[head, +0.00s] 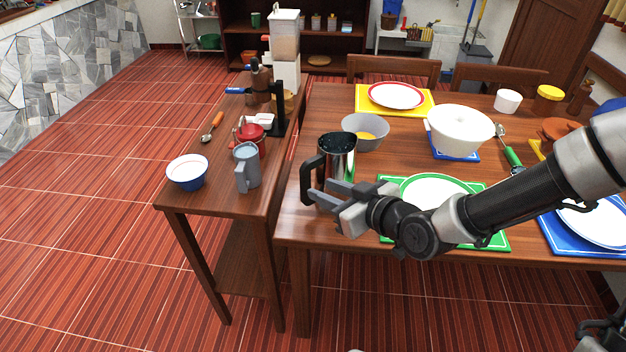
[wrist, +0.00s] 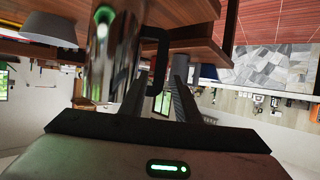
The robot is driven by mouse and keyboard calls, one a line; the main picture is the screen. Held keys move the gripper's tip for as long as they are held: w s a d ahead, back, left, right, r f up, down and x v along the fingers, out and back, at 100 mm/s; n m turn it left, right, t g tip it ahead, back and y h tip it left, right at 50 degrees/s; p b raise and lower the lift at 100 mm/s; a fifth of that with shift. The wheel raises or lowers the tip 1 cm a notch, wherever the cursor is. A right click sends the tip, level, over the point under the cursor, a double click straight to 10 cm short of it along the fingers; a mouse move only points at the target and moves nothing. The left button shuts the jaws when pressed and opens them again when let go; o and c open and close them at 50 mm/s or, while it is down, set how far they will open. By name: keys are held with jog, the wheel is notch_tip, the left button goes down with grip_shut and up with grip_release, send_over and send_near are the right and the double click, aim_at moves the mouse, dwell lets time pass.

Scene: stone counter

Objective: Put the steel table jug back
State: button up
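The steel table jug (head: 338,150) stands upright near the left end of the dining table (head: 293,222), its black handle (head: 308,180) facing left. My gripper (head: 331,203) is low in front of the jug, at the handle. In the wrist view, which is upside down, the shiny jug (wrist: 108,50) is close on the left. Its black handle (wrist: 163,62) shows between the two fingers, with a visible gap, so my gripper (wrist: 158,92) looks open around the handle. The jug's base is partly hidden by my gripper, so I cannot tell whether it rests on the table.
A grey bowl (head: 365,132) is just behind the jug, and a plate on a green mat (head: 490,226) is to its right. A narrow side table (head: 215,203) on the left holds a blue-white bowl (head: 187,173), a grey mug (head: 247,168) and a red pot (head: 250,133).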

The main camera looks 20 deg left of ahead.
jog(key=v, duration=0.4)
jog(key=shift+p, duration=0.4)
jog(key=shift+w, duration=0.1)
